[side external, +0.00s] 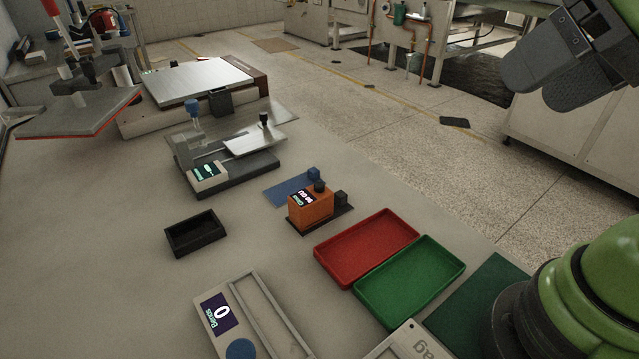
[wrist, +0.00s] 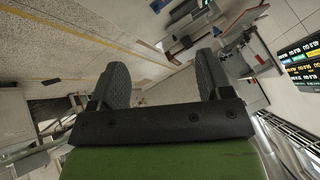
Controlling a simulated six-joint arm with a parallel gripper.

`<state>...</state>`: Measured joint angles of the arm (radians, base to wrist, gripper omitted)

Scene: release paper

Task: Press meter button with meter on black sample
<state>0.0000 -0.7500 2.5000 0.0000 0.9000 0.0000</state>
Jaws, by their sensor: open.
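The orange meter (side external: 309,211) stands on the table in the side view, with a small lit display on its top face. It rests on a flat black sample (side external: 334,216), whose edges show around its base. A dark knob, which looks like the meter button (side external: 319,186), is on top of the meter. A small black block (side external: 341,198) is on the sample beside it. A flat blue sample (side external: 284,192) with a blue block lies just behind. My gripper (side external: 540,92) is at the upper right, high and far from the meter. In the wrist view its fingers (wrist: 162,82) are apart and empty.
Red (side external: 347,270) and green trays (side external: 405,310) lie in front of the meter. A black box (side external: 196,236) is to the left, a device with a display (side external: 220,313) at the front, and a bench instrument (side external: 240,166) behind. Bare table separates them.

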